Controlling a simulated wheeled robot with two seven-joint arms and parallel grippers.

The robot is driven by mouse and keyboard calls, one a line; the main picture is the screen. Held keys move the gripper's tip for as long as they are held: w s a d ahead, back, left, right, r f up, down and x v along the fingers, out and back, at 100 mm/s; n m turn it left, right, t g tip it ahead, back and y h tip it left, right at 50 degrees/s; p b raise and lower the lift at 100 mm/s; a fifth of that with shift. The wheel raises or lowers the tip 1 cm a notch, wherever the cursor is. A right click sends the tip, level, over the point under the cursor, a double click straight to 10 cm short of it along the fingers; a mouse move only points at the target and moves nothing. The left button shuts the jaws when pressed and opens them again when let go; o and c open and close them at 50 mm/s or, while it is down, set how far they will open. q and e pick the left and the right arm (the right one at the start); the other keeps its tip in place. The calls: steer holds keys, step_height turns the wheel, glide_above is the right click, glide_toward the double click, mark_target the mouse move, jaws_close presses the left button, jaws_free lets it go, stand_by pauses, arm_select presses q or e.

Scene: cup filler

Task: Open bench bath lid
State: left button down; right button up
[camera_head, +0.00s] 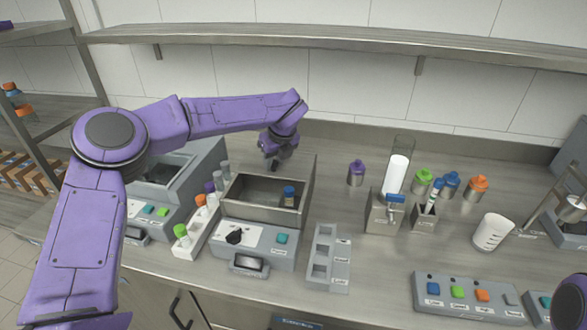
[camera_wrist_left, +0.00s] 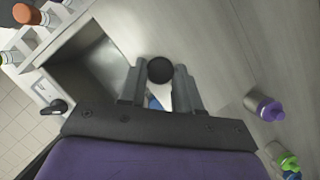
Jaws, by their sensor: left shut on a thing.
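The bench bath (camera_head: 258,254) is a grey box on the counter with a front panel and dial. Its basin is open at the top in the head view, and it also shows in the wrist view (camera_wrist_left: 92,72). A thin grey panel, apparently the lid (camera_head: 309,183), stands up at the right of the basin. My left gripper (camera_head: 273,163) is behind the basin, pointing down. In the wrist view its fingers (camera_wrist_left: 160,90) are closed around a black round knob (camera_wrist_left: 160,70). The knob's joint with the lid is hidden. My right gripper is out of view.
A rack with capped vials (camera_head: 195,230) stands left, and a grey slotted holder (camera_head: 328,258) right. A purple-capped bottle (camera_head: 356,173) stands further right. A shelf (camera_head: 330,36) runs above the counter.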

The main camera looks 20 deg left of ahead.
arm_select(q)
steer(key=c, duration=0.8)
jaws_free()
steer(key=shift+r, duration=0.1)
steer(key=b+v, duration=0.2)
steer(key=v, duration=0.8)
steer(key=shift+r, duration=0.2)
